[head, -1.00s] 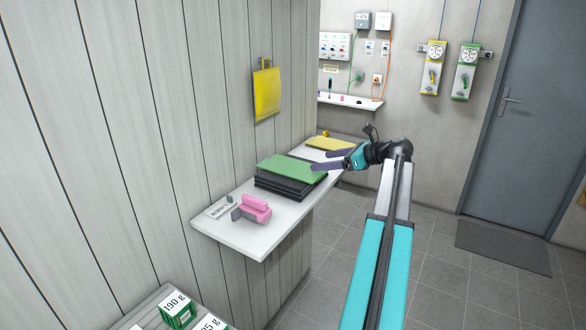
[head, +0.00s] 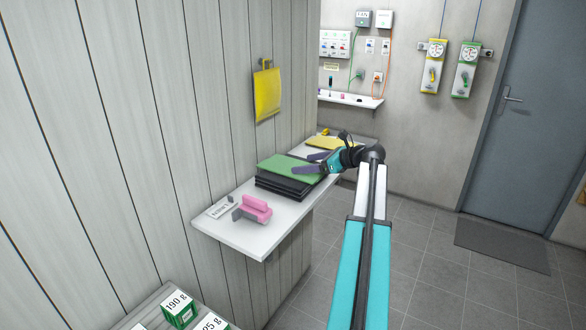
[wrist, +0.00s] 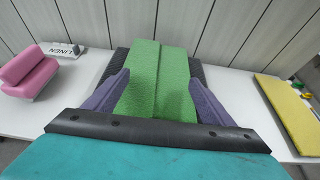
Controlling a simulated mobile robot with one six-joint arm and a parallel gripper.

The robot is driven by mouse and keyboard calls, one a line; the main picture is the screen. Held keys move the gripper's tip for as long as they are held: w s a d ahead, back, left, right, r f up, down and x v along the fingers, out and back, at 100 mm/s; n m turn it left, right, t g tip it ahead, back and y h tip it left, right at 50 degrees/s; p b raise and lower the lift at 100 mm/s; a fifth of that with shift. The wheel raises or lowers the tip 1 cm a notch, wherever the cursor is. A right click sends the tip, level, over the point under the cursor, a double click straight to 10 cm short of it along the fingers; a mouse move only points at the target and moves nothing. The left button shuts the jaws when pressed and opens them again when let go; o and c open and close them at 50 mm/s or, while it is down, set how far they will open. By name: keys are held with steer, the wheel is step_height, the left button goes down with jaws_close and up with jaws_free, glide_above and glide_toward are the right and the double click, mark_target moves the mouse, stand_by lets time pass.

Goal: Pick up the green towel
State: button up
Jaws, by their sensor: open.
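In the wrist view my gripper (wrist: 155,92) has one finger on each side of the towel. I cannot tell whether the fingers touch it.
The white shelf (head: 245,236) runs along the panelled wall. A pink clip-like object (head: 254,208) and a LINEN sign (head: 220,208) sit at the near end. A yellow folded towel (head: 322,143) lies farther back.

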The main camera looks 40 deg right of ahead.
mark_target(292, 164)
steer(key=shift+a+r+p+x, duration=0.1)
steer(key=shift+p+x, duration=0.4)
steer(key=shift+x, duration=0.45)
steer(key=shift+a+r+p+x, duration=0.15)
steer(key=shift+p+x, duration=0.3)
steer(key=shift+x, duration=1.25)
steer(key=shift+d+f, duration=0.1)
steer(key=c, duration=1.2)
steer(key=shift+r+b, duration=0.65)
steer(key=shift+r, duration=1.15)
steer(key=s+a+b, duration=0.1)
steer(key=s+a, duration=0.2)
steer(key=a, duration=0.1)
steer(key=s+a+r+b, duration=0.1)
steer(key=s+a, duration=0.3)
steer(key=s+a+b, duration=0.1)
steer(key=s+a, duration=0.2)
steer(key=s, duration=0.1)
steer(key=shift+a+r, duration=0.2)
steer(key=shift+a, duration=0.2)
